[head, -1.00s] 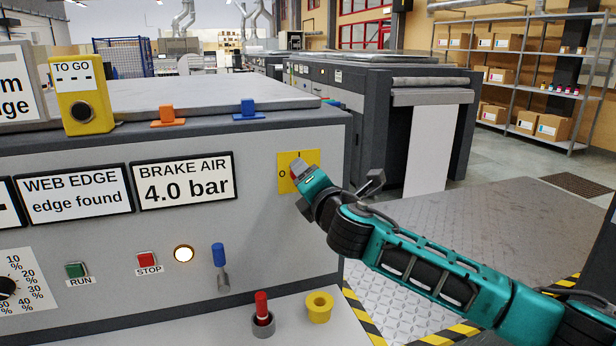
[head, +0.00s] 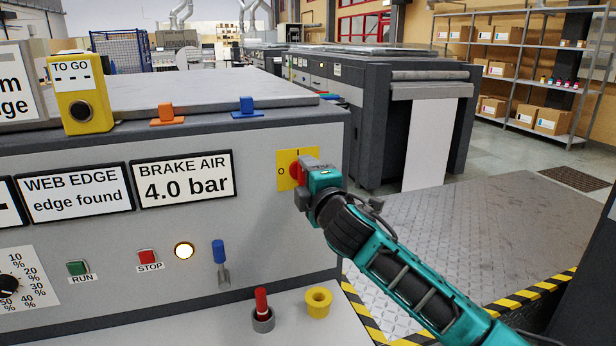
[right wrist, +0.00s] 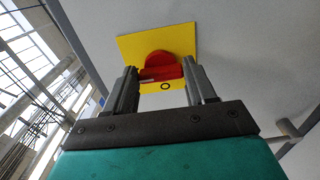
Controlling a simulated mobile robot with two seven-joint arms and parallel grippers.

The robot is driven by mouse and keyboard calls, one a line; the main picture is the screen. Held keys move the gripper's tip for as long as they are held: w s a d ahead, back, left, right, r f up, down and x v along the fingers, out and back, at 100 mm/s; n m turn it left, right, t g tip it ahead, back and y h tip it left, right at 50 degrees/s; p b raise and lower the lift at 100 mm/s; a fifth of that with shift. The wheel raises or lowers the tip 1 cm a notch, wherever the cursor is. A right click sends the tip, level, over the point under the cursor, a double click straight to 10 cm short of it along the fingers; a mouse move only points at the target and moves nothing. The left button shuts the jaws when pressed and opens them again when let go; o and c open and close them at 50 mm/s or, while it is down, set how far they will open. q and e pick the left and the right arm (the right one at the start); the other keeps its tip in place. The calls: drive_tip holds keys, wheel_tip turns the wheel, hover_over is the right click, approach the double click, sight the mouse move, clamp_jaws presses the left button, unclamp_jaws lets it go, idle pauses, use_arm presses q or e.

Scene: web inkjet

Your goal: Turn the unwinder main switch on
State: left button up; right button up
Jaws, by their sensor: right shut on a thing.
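The main switch is a red rotary knob (right wrist: 160,66) on a yellow plate (head: 284,172) at the right end of the grey unwinder panel (head: 290,225). The plate carries an "O" at its left and an "I" at its top in the head view. My right gripper (head: 300,170) is at the knob and shut on it, hiding part of it. In the right wrist view its two fingers (right wrist: 163,80) stand on either side of the knob's red handle, which points toward the "O". My left gripper is not in view.
A RUN button (head: 77,269), a STOP button (head: 148,257), a lit lamp (head: 184,250) and a blue-topped toggle (head: 219,255) sit lower on the panel. Open floor lies right.

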idle(0.4)
drive_tip(key=o, duration=1)
drive_tip(key=shift+o, duration=0.2)
drive_tip(key=v, duration=1.3)
drive_tip(key=shift+w, duration=0.1)
